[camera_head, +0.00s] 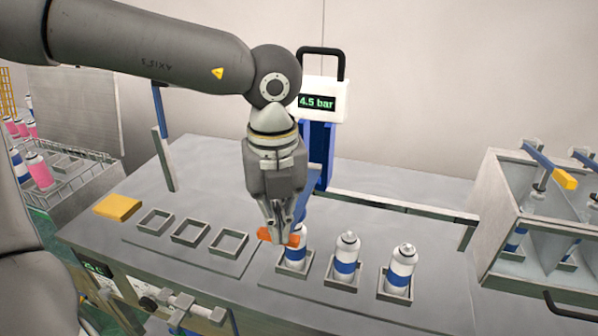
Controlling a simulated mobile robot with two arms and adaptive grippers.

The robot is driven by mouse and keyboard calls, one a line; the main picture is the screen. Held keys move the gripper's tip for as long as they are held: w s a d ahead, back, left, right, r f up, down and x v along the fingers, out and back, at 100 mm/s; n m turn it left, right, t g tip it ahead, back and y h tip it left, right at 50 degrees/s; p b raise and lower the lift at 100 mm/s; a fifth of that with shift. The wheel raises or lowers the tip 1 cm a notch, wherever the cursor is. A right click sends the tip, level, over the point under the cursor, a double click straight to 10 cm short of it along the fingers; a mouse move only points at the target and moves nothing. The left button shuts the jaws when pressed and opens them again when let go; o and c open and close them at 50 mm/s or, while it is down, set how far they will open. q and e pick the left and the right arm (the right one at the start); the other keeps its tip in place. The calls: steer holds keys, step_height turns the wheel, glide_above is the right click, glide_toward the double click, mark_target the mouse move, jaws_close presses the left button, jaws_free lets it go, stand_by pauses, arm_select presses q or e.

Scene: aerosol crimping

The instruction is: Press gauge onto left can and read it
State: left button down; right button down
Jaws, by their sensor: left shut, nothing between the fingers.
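The left can (296,261), white with a blue band, stands upright in a square holder on the bench; its top is partly hidden. The gauge (318,103) is a white box with a black handle on a blue post, and its display reads 4.5 bar in green. A blue lever with an orange grip (291,240) reaches out over the left can. My left gripper (279,235) points down, shut with nothing between its fingers, at the orange grip; I cannot tell whether it touches it. My right gripper does not show.
Two similar cans, a middle one (345,266) and a right one (400,262), stand in holders. Three empty square holders (190,231) and a yellow block (117,207) are at left. A glazed enclosure (484,202) stands at right. A wire crate (91,162) holds pink cans.

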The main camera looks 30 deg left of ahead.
arm_select(q)
step_height(320, 180, up, 14)
steer(key=w+p, duration=0.2)
steer(key=p, duration=0.6)
steer(key=shift+a+r+p, duration=0.15)
steer(key=shift+a+p, duration=0.1)
steer(key=shift+p, duration=0.05)
